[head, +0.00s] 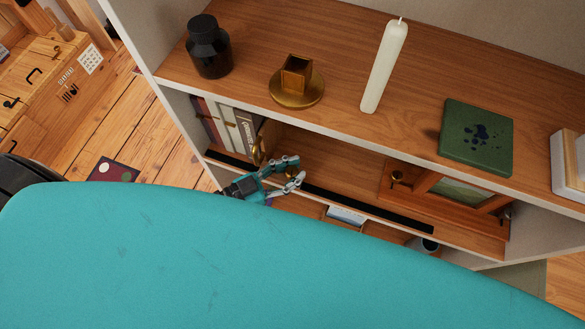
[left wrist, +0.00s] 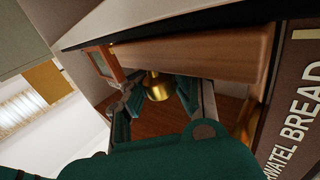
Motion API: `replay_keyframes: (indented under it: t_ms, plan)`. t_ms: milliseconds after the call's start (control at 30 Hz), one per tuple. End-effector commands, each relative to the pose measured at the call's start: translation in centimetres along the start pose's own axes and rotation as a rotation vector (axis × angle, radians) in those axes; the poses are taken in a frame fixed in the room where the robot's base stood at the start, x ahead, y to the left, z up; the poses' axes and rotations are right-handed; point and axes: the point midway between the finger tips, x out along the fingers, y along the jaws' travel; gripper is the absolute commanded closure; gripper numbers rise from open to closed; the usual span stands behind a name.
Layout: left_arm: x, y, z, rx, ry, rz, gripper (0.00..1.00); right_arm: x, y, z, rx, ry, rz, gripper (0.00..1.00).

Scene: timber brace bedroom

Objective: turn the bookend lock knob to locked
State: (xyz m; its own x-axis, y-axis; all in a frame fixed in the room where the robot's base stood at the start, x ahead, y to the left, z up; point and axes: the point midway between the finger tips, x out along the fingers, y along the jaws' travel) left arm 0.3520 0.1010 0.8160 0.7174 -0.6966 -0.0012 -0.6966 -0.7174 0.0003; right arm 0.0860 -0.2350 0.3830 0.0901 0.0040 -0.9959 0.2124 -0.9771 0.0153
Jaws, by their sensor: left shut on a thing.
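My left gripper (head: 289,175) reaches into the middle shelf opening, beside the row of books (head: 228,128). Its fingers are closed around a round brass knob, which shows between the two fingers in the left wrist view (left wrist: 157,86). In the head view the fingers cover most of this knob. A brass bookend part (head: 258,150) stands at the right end of the books, just above the gripper. I cannot read any lock mark or the knob's turn angle. My right gripper is in neither view.
A black rail (head: 365,208) runs along the shelf's front edge. A wooden picture frame (head: 455,190) lies at the right of that shelf. The top board holds a black jar (head: 208,47), a brass holder (head: 297,82), a white candle (head: 385,66) and a green box (head: 477,137).

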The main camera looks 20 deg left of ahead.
Motion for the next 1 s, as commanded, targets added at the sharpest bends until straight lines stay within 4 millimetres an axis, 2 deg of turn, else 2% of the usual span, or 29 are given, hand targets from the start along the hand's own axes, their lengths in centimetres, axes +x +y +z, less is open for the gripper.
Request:
replay_keyframes:
  t_ms: [33,67,267,533,633,1000]
  plan:
    - [-0.1,0.3,0.2,-0.004,-0.007,0.003,1.0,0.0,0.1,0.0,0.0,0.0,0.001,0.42]
    - [-0.1,0.3,0.2,-0.004,-0.007,0.003,0.75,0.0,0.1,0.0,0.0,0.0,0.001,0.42]
    - [-0.1,0.1,0.1,-0.003,-0.003,0.001,0.49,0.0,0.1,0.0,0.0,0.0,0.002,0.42]
    - [0.0,0.1,-0.1,-0.001,0.0,0.0,0.49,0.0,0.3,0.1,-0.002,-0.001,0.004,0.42]
    - [0.0,0.0,-0.8,-0.001,0.002,-0.001,0.49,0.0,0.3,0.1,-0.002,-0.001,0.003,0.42]
    - [-0.1,0.1,-7.5,-0.004,0.0,0.001,0.49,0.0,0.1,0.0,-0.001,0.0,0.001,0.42]
